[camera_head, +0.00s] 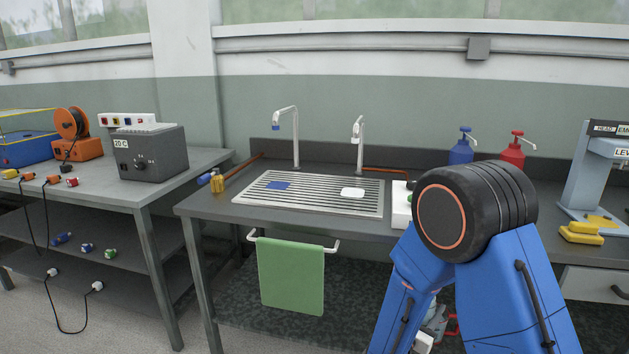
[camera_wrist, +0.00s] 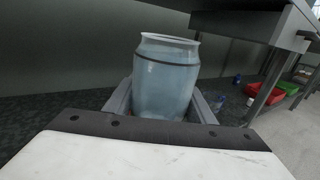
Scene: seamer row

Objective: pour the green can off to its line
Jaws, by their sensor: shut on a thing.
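My gripper (camera_wrist: 163,105) is shut on a pale blue-grey can (camera_wrist: 165,78), with one grey finger on each side of its lower part. The can looks translucent, with a light rim at the top and a thin dark line around it just below the rim. No green shows on it in the wrist view. I cannot tell the level of what is inside. In the head view my blue arm reaches down at the front right, and I cannot make out the gripper or can there.
A slotted drainer (camera_head: 315,196) with two taps lies on the counter, holding a blue pad (camera_head: 279,185) and a white piece (camera_head: 352,193). A green towel (camera_head: 290,277) hangs in front. Blue (camera_head: 461,149) and red (camera_head: 512,151) pump bottles stand behind my arm. A grey box (camera_head: 148,153) is on the left bench.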

